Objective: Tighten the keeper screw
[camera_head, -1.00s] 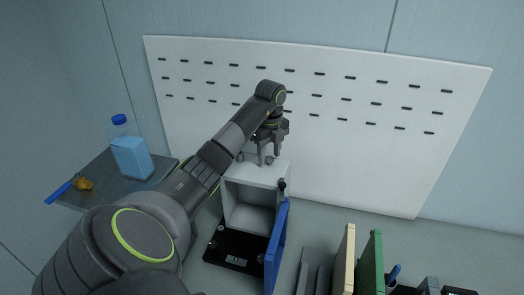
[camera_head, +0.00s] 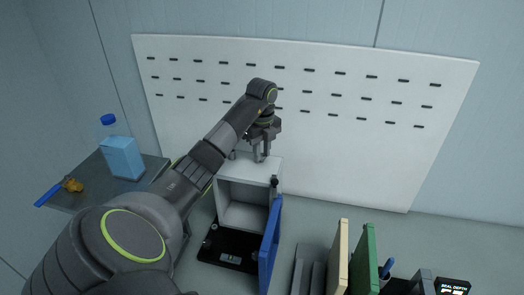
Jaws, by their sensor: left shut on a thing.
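A pale box (camera_head: 264,168) stands on a black base (camera_head: 229,250), its front open and its blue door (camera_head: 271,245) swung out to the right. My left gripper (camera_head: 261,156) points down at the top of the box, with its fingers shut on a small part there, which I take to be the keeper screw. The fingers hide most of that part, so I cannot tell how deep it sits. Another small grey knob (camera_head: 233,155) shows on the box top, left of the fingers. My right gripper is not in view.
A white slotted panel (camera_head: 340,125) stands behind the box. A side shelf (camera_head: 148,176) at left holds a blue bottle (camera_head: 122,158) and a blue-handled tool (camera_head: 52,192). Cream (camera_head: 338,258) and green (camera_head: 365,262) boards stand at right. My left arm covers the front left.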

